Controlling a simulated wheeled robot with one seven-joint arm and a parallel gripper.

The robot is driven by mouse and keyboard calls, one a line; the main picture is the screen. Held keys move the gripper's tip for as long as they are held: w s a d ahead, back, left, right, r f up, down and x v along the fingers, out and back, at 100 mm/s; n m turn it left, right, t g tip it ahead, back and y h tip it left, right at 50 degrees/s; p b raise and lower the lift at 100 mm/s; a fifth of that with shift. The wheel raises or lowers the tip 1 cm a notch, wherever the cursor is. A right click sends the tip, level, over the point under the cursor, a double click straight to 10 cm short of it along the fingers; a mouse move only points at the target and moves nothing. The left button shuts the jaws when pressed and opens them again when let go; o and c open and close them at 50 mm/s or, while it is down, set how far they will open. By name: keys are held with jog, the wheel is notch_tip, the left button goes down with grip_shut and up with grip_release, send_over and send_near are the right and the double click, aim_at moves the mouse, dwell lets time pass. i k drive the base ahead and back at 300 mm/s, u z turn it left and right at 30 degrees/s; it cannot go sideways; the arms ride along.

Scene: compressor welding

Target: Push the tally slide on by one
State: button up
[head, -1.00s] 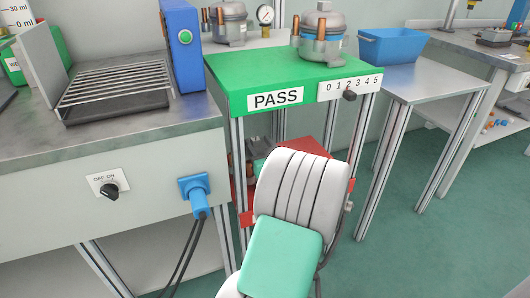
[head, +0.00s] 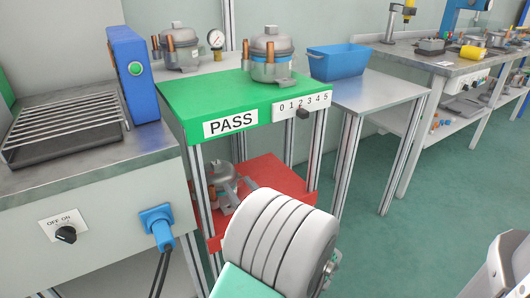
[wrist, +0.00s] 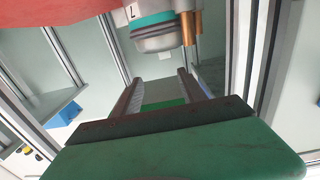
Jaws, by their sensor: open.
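The tally slide is a small black knob (head: 303,113) on the white number strip (head: 317,98), marked 0 to 5, on the front edge of the green PASS shelf (head: 190,92). The knob sits under about the 2; I cannot tell exactly. In the wrist view my gripper (wrist: 155,80) is open, its two dark fingers apart with nothing seen held between them. In the head view the fingers are hidden behind my white arm, which is below the shelf front. The knob does not show in the wrist view.
A compressor (head: 271,62) stands on the green shelf above the strip. Below is a red shelf (head: 278,172) with another compressor (head: 222,180). Metal posts flank both shelves. A blue bin (head: 337,63) stands on the table to the right. Floor at right is open.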

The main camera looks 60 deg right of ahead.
aim_at(303, 114)
jog(key=z, duration=2.3)
